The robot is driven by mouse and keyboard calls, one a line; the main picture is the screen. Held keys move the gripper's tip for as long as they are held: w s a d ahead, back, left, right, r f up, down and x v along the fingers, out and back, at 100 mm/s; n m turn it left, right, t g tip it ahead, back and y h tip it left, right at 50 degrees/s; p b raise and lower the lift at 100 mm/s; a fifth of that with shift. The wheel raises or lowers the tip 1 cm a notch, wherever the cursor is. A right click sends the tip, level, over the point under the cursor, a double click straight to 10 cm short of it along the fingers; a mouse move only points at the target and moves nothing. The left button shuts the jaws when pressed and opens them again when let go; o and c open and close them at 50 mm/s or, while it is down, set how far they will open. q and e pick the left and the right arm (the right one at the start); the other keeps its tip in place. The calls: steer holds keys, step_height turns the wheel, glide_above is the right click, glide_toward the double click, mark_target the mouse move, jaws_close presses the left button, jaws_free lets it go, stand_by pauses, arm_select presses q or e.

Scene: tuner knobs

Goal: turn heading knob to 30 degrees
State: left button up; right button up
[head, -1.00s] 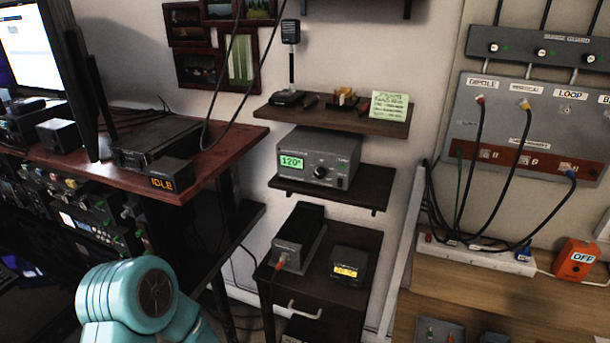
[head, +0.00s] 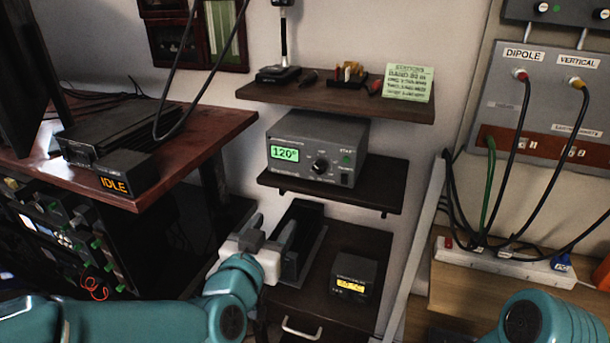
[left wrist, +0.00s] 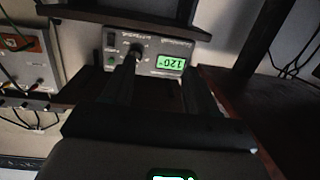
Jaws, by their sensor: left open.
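The grey heading controller box (head: 317,148) sits on the middle wall shelf. Its green display reads 120°. Its round black heading knob (head: 320,166) is right of the display. My left gripper (head: 254,238) is open and empty, below and left of the box, apart from the knob. In the left wrist view the box (left wrist: 150,42) appears upside down. There the knob (left wrist: 136,51) shows ahead, beyond the dark fingers (left wrist: 158,92). A teal link of my right arm shows at the lower right in the head view; its gripper is out of view.
The shelf (head: 375,183) juts out under the box. An upper shelf (head: 335,104) holds a microphone stand and a green note (head: 409,83). A cabinet below carries a black device (head: 306,245) and a small yellow-display box (head: 353,275). A wooden desk (head: 205,130) stands left.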

mark_target(319, 170)
arm_select(q)
step_height(319, 170, up, 4)
steer(key=s+d+h, duration=0.2)
steer(key=s+d, duration=0.1)
steer(key=shift+m+t, duration=0.4)
steer(key=x, duration=0.5)
steer(key=p+x, duration=0.1)
steer(key=x, duration=0.4)
steer(key=p+x, duration=0.1)
steer(key=x, duration=0.5)
steer(key=shift+w+a+f, duration=0.1)
steer(key=shift+a+f, duration=0.1)
steer(key=shift+a, duration=0.15)
steer(key=shift+w+d+f, duration=0.1)
steer(key=shift+w, duration=0.3)
steer(key=c, duration=1.1)
